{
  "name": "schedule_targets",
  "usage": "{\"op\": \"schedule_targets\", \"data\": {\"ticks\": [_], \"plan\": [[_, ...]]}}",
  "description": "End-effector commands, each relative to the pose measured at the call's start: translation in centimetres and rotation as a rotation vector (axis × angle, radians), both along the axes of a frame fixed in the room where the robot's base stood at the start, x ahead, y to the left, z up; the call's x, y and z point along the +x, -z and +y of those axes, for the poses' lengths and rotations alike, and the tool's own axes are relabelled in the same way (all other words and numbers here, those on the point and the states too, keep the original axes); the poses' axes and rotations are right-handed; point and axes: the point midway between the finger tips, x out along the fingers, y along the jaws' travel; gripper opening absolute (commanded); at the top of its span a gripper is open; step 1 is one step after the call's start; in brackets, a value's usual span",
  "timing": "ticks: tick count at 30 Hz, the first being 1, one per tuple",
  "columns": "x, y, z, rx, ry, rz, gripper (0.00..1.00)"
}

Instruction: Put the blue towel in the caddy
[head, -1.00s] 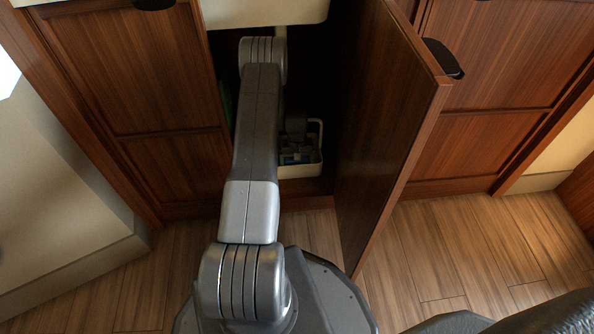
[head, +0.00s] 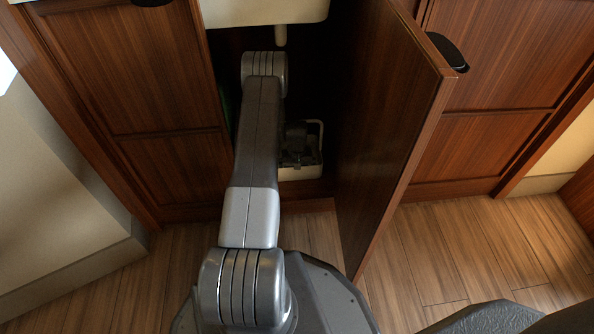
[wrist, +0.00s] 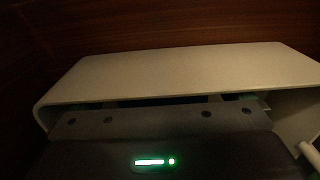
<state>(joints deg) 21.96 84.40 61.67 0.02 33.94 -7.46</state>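The caddy (head: 316,172) is a pale, open-topped container on the floor of the open cabinet, just right of my forearm in the head view. Its pale wall (wrist: 180,75) spans the wrist view. My gripper (head: 298,158) is dark and reaches down over the caddy, covering most of its opening. In the wrist view the front of my gripper's body lies against or just below the caddy's rim, and its fingertips are hidden. I cannot make out the blue towel; only small teal-green traces show under the rim. Whether my gripper holds anything is hidden.
The open cabinet door (head: 390,130) stands close on the right of my arm. A pale basin (head: 265,10) with a short drain pipe (head: 281,35) hangs above. A dim green item (head: 227,105) is at the cabinet's left. The wooden floor (head: 440,240) in front is clear.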

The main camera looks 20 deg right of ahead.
Motion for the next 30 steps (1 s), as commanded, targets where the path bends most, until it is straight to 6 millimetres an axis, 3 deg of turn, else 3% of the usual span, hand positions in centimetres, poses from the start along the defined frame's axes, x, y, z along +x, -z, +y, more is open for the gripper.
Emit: {"op": "schedule_targets", "data": {"ticks": [5, 15, 21, 30], "plan": [[0.0, -0.8, 0.0, 0.0, 0.0, -0.001, 1.0], [0.1, -8.2, 0.0, -0.001, 0.0, -0.002, 1.0], [0.0, -11.3, 0.0, 0.0, 0.0, 0.0, 1.0], [0.0, -12.3, 0.0, 0.0, 0.0, 0.0, 1.0]]}}
